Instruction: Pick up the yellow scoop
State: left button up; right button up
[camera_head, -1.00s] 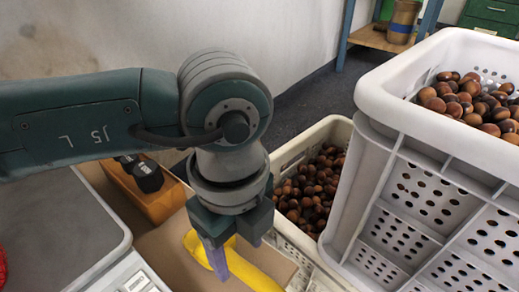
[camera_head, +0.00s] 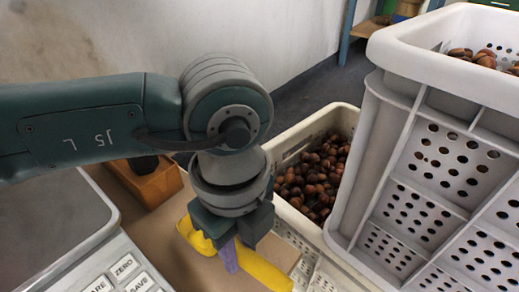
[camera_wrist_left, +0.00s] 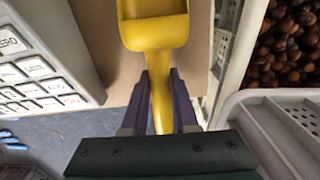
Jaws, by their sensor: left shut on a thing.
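The yellow scoop (camera_head: 264,272) lies over a brown board under my left arm in the head view. My left gripper (camera_head: 230,258) points down, with its purple fingers at the scoop's handle. In the left wrist view the left gripper (camera_wrist_left: 160,100) is shut on the handle, one finger on each side. The scoop's bowl (camera_wrist_left: 153,32) extends beyond the fingers toward the top of that view. The gripper hides part of the scoop in the head view. I cannot tell whether the scoop touches the board. My right gripper is not in view.
A scale with keys (camera_head: 123,272) stands at left. A wooden block (camera_head: 150,182) sits behind the brown board (camera_head: 190,268). A low crate of chestnuts (camera_head: 345,113) is at right, beside a tall white crate (camera_head: 400,120) holding more chestnuts.

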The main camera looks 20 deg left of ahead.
aim_at(240, 248)
pick_arm(q)
grip_shut()
notch_tip(240, 248, up, 20)
jog(key=p, duration=1.2)
